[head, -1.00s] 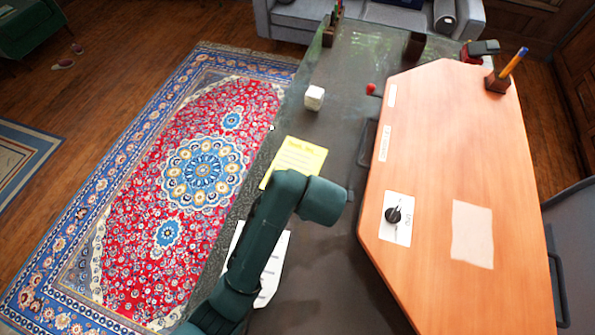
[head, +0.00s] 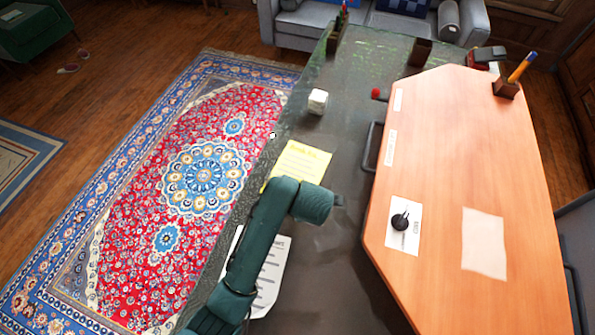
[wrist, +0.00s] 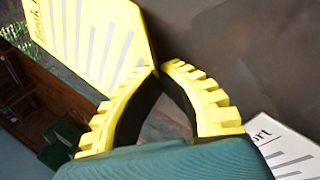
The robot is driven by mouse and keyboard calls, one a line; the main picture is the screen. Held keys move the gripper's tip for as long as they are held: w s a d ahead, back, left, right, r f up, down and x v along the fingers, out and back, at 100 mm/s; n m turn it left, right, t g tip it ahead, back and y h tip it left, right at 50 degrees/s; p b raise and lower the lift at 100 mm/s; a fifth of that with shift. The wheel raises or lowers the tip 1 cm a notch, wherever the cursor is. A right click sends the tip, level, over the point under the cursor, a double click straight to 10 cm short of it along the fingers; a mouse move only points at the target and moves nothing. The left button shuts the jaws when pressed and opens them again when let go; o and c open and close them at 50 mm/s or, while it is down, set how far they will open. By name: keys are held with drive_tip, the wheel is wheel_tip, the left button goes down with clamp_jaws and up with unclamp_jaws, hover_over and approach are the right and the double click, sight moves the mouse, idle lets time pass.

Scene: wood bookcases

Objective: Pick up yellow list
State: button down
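The yellow list (head: 298,162) is a yellow sheet lying on the dark glass-like table, close to its left edge. Part of it is hidden behind my arm in the head view. In the wrist view the yellow list (wrist: 85,38) fills the upper left, with printed lines and a heading. My gripper (wrist: 160,70) has yellow ribbed fingers whose tips meet by the list's near corner. I see nothing clearly held between them. The head view does not show the fingers, which my arm hides.
A white sheet (head: 270,282) lies nearer on the table, partly behind my arm. A white cube (head: 318,101) stands beyond the list. A raised wooden board (head: 450,150) with a dark knob (head: 400,221) occupies the right. The dark table strip between list and board is mostly clear.

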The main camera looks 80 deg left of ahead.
drive_tip(key=shift+r, duration=0.1)
wheel_tip(320, 180, up, 10)
drive_tip(key=p, duration=0.3)
idle(1.1)
